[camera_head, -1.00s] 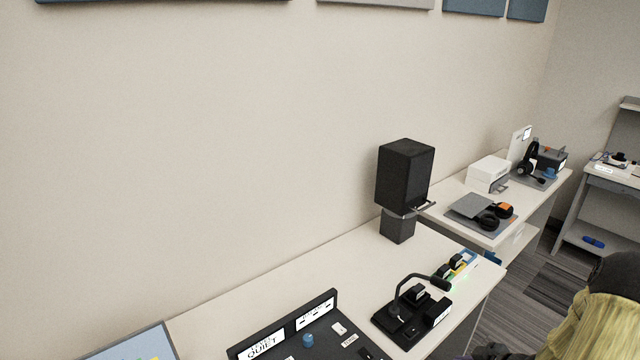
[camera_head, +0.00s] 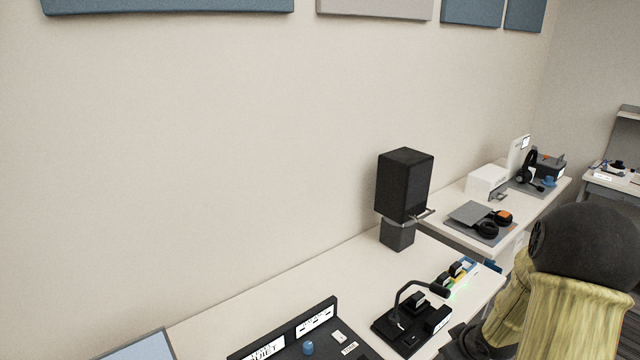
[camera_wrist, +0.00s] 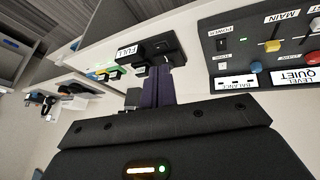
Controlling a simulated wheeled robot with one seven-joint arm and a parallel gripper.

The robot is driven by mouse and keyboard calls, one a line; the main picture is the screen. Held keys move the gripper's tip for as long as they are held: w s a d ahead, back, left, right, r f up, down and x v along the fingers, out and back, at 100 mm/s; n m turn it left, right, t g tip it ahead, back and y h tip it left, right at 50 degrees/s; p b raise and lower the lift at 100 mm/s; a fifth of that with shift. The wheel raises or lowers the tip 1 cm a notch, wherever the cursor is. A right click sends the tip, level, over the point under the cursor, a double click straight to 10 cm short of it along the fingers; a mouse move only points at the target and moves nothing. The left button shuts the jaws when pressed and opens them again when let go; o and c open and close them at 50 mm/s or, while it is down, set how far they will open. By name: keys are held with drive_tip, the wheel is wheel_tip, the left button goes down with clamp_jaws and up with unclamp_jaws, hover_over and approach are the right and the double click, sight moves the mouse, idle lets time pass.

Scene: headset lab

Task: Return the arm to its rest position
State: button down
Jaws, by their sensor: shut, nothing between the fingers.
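My gripper (camera_wrist: 158,88) shows in the wrist view with its two dark fingers together and nothing between them. Its fingertips point toward a black desk device with a "FULL" label (camera_wrist: 128,52), but I cannot tell the gap. In the head view my arm (camera_head: 575,290), yellow with a dark rounded joint, fills the lower right. A dark part of it beside the desk's right edge is partly cut off, and the fingers cannot be made out there.
A black gooseneck microphone unit (camera_head: 410,325) and a control panel (camera_head: 322,338) stand on the near desk (camera_head: 290,290). A black speaker (camera_head: 404,184) stands behind. A farther desk holds headphones (camera_head: 487,228) and a white box (camera_head: 486,180). Wall panels hang above.

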drive_tip(key=s+a+r+m+g, duration=0.1)
drive_tip(key=s+a+r+m, duration=0.1)
drive_tip(key=s+a+r, duration=0.2)
drive_tip(key=s+a+r+m+g, duration=0.2)
drive_tip(key=s+a+r, duration=0.3)
drive_tip(key=s+a, duration=0.4)
drive_tip(key=a+m, duration=0.1)
drive_tip(key=a, duration=0.1)
drive_tip(key=shift+s+a+r+g, duration=0.2)
drive_tip(key=shift+s+a+g, duration=0.1)
drive_tip(key=shift+s+a, duration=0.1)
